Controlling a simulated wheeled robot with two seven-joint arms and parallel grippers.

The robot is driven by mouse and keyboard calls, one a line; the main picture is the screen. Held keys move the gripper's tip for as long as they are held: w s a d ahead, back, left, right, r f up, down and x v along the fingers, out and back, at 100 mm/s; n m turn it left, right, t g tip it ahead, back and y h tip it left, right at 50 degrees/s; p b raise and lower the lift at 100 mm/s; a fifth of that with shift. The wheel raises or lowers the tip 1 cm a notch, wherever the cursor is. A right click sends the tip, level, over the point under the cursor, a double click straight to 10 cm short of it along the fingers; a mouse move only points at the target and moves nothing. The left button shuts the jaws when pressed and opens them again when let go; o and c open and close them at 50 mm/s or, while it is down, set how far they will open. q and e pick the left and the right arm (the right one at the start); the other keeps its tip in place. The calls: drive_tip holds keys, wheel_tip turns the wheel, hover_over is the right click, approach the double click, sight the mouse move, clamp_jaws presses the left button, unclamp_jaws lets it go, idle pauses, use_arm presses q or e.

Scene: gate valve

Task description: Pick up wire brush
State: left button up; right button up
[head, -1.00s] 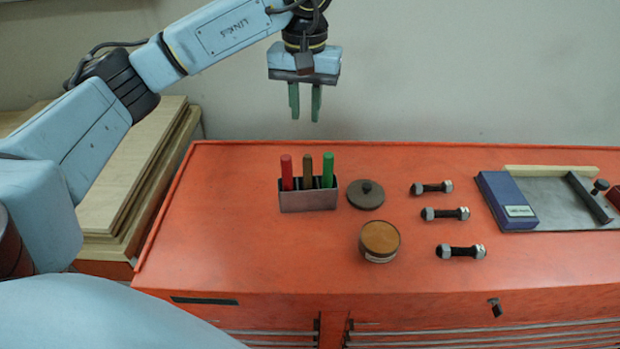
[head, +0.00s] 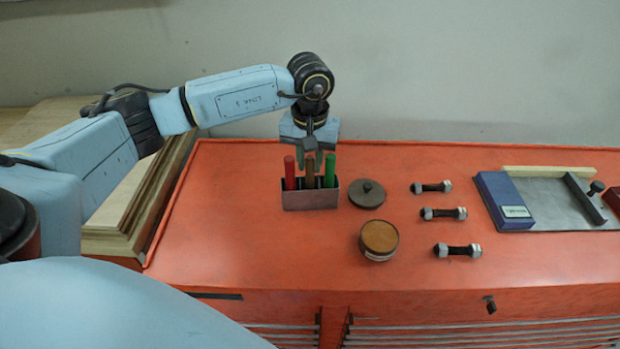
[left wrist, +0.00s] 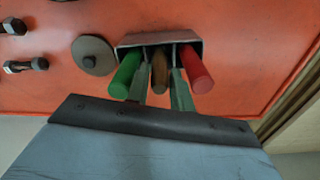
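A metal holder (head: 310,200) stands on the orange bench with three upright handles, red (head: 289,173), brown wooden (head: 310,172) and green (head: 329,170). The brown one looks like the wire brush; its lower end is hidden in the holder. My left gripper (head: 309,158) points down at the holder from behind. In the left wrist view, its two fingers (left wrist: 160,90) are apart, one on each side of the brown handle (left wrist: 159,72), with the green and red handles just outside them. I cannot tell whether the fingers touch it. My right gripper is not in view.
A dark round lid (head: 367,194) lies right of the holder, with an open tin of brown paste (head: 378,240) in front of it. Several bolts with nuts (head: 443,213) lie further right, beside a blue box (head: 504,202) on a grey plate. The bench's left front is clear.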

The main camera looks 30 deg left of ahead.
use_arm(q)
clamp_jaws()
